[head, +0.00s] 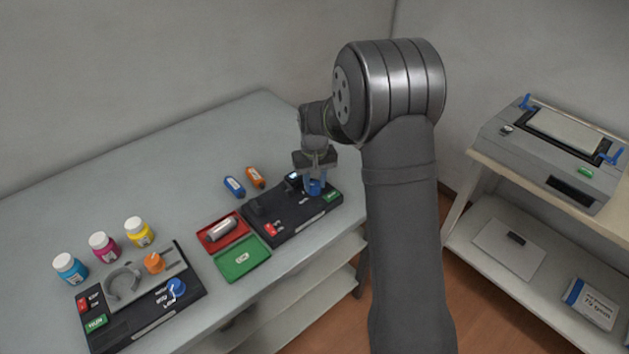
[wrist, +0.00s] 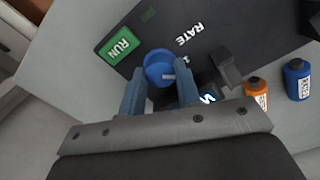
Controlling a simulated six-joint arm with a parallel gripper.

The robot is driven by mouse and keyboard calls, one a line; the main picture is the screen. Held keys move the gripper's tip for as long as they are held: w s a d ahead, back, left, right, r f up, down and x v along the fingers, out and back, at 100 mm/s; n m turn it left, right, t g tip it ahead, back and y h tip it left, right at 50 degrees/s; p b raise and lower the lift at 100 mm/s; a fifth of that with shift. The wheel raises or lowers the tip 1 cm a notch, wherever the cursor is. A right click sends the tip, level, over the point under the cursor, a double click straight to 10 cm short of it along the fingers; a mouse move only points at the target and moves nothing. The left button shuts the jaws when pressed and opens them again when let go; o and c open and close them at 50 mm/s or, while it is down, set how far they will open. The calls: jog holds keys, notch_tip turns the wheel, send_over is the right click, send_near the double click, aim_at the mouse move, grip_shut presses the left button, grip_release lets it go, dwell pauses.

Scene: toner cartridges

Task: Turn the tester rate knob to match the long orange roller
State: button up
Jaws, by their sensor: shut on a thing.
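The tester (head: 290,215) is a black unit at the right end of the table with a green RUN button (wrist: 122,44). Its blue rate knob (wrist: 158,66) has a pale pointer mark and sits beside the RATE label (wrist: 189,34). My gripper (wrist: 156,84) is shut on the knob, one blue finger on each side. In the head view my gripper (head: 316,186) reaches down onto the tester's right part. A small lit display (wrist: 208,97) is partly hidden by my gripper.
A red tray (head: 236,243) with a grey cylinder (head: 221,230) and a green tray (head: 232,270) lie left of the tester. Another black unit (head: 140,334) with an orange and a blue knob, and three toner bottles (head: 103,246), stand further left. A printer (head: 560,186) is on the right shelf.

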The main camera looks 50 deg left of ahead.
aim_at(315, 185)
jog(key=shift+n, duration=1)
jog(key=o, duration=1)
jog(key=shift+r, duration=0.1)
notch_tip(315, 185, up, 17)
jog(key=shift+r, duration=0.2)
notch_tip(315, 185, down, 18)
jog(key=shift+r, duration=0.2)
dwell(0.3)
